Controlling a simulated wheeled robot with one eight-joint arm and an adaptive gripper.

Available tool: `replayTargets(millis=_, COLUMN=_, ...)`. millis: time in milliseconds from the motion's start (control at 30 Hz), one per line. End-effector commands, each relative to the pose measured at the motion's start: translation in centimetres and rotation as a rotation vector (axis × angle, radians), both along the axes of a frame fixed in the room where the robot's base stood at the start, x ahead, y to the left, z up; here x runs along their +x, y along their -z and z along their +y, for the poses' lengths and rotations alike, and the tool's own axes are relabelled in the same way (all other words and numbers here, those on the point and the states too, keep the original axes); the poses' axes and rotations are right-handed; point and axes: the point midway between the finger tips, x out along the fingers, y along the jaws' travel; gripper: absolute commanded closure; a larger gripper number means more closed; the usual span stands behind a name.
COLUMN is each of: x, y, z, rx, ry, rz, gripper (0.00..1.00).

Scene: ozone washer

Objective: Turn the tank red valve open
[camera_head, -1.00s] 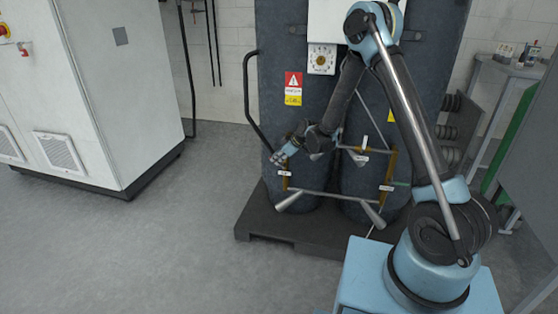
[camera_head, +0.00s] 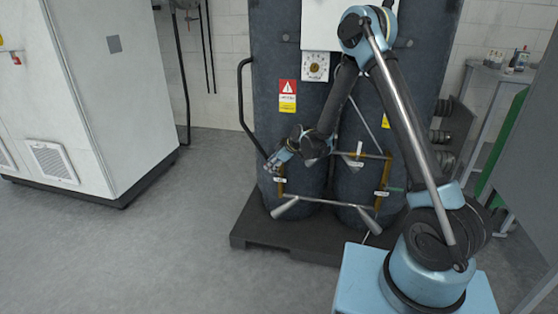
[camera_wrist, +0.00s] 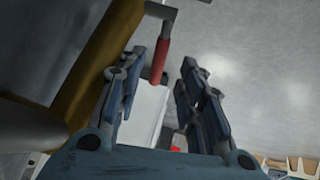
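The red valve handle (camera_wrist: 160,62) shows in the wrist view, a red grip hanging from a pale metal lever beside a thick brass-yellow pipe (camera_wrist: 95,50). My gripper (camera_wrist: 162,64) is open, with one finger on each side of the handle's line. I cannot tell whether either finger touches the handle. In the head view my gripper (camera_head: 271,164) is low at the left front of the dark tanks (camera_head: 350,110), by the pipework. The red handle cannot be made out there.
A grey-white pipe frame (camera_head: 325,202) runs in front of the tanks, which stand on a black pallet (camera_head: 285,238). A curved black rail (camera_head: 241,100) rises at the left. A white cabinet (camera_head: 125,110) stands further left, with clear floor between. A side table (camera_head: 500,75) is at the right.

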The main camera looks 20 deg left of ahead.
Motion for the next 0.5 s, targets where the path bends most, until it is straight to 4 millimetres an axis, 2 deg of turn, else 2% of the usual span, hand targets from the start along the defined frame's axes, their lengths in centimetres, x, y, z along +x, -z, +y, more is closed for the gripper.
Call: replayTargets(millis=500, x=-0.3, y=-2.4, z=-1.7, rx=-0.001, ry=0.001, rz=0.001, gripper=0.65)
